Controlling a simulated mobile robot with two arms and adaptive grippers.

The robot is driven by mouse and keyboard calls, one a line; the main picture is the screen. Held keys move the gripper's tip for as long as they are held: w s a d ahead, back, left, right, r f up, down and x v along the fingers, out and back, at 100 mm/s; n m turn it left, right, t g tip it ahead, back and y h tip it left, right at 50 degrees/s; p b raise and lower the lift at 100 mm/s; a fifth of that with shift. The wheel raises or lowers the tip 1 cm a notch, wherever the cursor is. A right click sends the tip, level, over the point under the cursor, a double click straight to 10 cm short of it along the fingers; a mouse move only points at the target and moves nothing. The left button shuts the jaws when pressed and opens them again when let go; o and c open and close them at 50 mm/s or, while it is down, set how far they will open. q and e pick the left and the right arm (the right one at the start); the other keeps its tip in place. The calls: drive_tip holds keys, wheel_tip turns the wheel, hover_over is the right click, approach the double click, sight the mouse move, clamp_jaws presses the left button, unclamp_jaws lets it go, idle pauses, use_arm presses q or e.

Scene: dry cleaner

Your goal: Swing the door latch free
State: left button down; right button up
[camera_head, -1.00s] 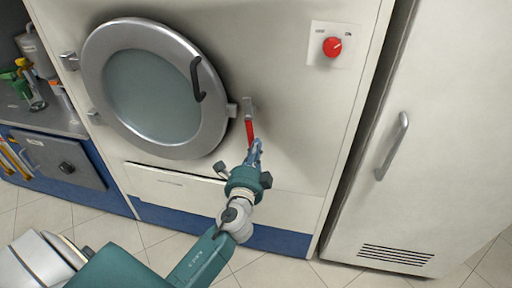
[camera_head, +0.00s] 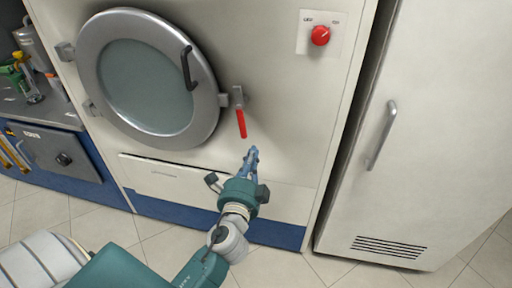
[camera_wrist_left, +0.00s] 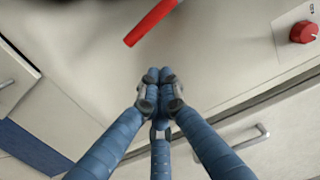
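The round metal door (camera_head: 205,118) with a glass window lies against the cream machine front. Its latch has a grey mount (camera_head: 238,95) right of the door's rim and a red handle (camera_head: 241,124) hanging down, tilted slightly. The red handle (camera_wrist_left: 150,22) also crosses the top of the left wrist view. My left gripper (camera_head: 252,151) is below and slightly right of the handle's free end, apart from it. In the wrist view its blue fingertips (camera_wrist_left: 159,76) are together with nothing between them. My right gripper is not in view.
A black door handle (camera_head: 188,68) sticks out from the door. A red knob (camera_head: 320,36) is at the machine's upper right. A tall cabinet with a vertical handle (camera_head: 381,135) stands at right. A counter with bottles (camera_head: 30,88) is at left.

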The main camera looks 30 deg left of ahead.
use_arm(q)
drive_tip(key=shift+d+v, duration=0.25)
drive_tip(key=shift+v, duration=1.1)
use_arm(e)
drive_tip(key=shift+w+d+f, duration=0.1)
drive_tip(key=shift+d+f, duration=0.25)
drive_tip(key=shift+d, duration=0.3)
use_arm(q)
drive_tip(key=shift+r, duration=0.1)
